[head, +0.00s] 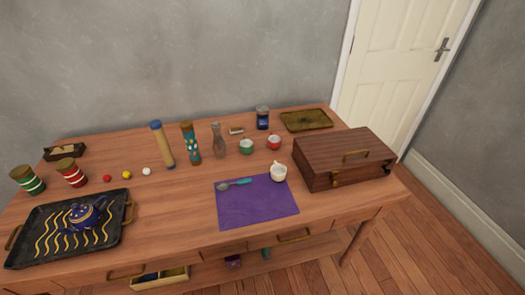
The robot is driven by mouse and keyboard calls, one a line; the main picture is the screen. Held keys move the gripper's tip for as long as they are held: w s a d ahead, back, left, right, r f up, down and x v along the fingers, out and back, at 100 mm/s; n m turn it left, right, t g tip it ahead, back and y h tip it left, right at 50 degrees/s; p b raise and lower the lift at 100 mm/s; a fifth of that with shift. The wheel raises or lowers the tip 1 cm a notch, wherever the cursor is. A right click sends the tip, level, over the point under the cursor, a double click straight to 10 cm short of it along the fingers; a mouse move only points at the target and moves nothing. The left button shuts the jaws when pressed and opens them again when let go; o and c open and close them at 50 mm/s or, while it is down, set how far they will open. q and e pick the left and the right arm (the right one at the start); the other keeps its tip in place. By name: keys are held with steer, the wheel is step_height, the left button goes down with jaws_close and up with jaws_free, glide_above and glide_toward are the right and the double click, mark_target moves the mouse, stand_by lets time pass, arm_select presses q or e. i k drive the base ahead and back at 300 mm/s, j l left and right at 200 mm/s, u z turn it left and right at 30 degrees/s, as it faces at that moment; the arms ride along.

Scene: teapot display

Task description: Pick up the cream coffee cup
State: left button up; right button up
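The cream coffee cup (278,172) stands at the upper right corner of the purple mat (258,207), on the right half of the wooden table. It looks upright. A spoon with a teal handle (236,183) lies on the mat to the left of the cup. Neither of my grippers shows in the head view.
A brown wooden case (340,160) stands close to the right of the cup. Green (246,147) and red (274,142) cups stand behind it. A black tray (32,245) holding a blue teapot (85,216) is at the left. The table between tray and mat is clear.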

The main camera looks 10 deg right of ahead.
mark_target(278, 172)
steer(key=k+l+z, duration=0.15)
steer(key=z, duration=0.25)
steer(key=l+z, duration=0.4)
steer(key=k+l+z, duration=0.15)
steer(key=z, duration=0.25)
